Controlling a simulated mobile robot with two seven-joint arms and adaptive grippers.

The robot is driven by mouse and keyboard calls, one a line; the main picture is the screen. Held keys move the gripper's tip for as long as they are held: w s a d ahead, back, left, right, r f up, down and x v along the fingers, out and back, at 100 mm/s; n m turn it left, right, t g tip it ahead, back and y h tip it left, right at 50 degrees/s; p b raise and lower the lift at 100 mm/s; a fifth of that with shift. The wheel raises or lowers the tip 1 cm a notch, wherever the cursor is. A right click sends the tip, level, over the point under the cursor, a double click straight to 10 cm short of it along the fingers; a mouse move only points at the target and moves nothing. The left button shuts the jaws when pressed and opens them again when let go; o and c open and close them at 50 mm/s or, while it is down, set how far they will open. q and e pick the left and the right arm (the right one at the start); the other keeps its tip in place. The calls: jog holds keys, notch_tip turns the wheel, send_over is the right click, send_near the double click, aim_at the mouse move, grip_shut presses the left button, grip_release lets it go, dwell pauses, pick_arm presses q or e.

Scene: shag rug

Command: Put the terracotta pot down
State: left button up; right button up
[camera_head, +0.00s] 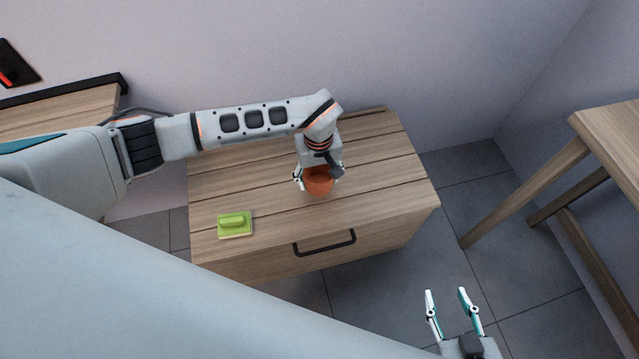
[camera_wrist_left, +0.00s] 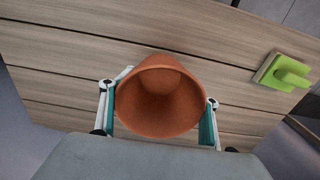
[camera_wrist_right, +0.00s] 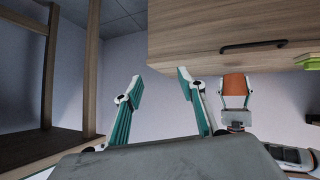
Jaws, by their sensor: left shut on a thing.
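The terracotta pot (camera_head: 319,185) is an orange-brown, round, open-topped pot over the middle of the wooden drawer cabinet (camera_head: 385,145). My left gripper (camera_head: 318,178) is shut on it, with one finger on each side. In the left wrist view the pot (camera_wrist_left: 160,100) shows its open mouth and empty inside between the fingers. In the right wrist view the pot (camera_wrist_right: 235,84) appears close to the cabinet's top edge; I cannot tell whether its base touches. My right gripper (camera_head: 446,292) is open and empty, away from the cabinet, over the floor.
A green block-like thing on a flat square base (camera_head: 235,223) lies at the cabinet top's front left. The cabinet's front has a black handle (camera_head: 324,243). A wooden table (camera_head: 610,130) stands at right. The cabinet top's right part is clear.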

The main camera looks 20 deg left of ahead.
pick_arm(q)
jog(key=f+b, duration=0.1)
jog(key=f, duration=0.3)
jog(key=shift+s, duration=0.2)
jog(key=shift+w+f, duration=0.1)
jog(key=shift+f, duration=0.05)
jog(key=shift+w+r, duration=0.1)
jog(key=shift+r, duration=0.1)
jog(key=shift+f, duration=0.15)
jog(key=o, duration=1.3)
pick_arm(e)
jog(key=shift+s+a+f, duration=0.1)
jog(key=shift+a+f, duration=0.05)
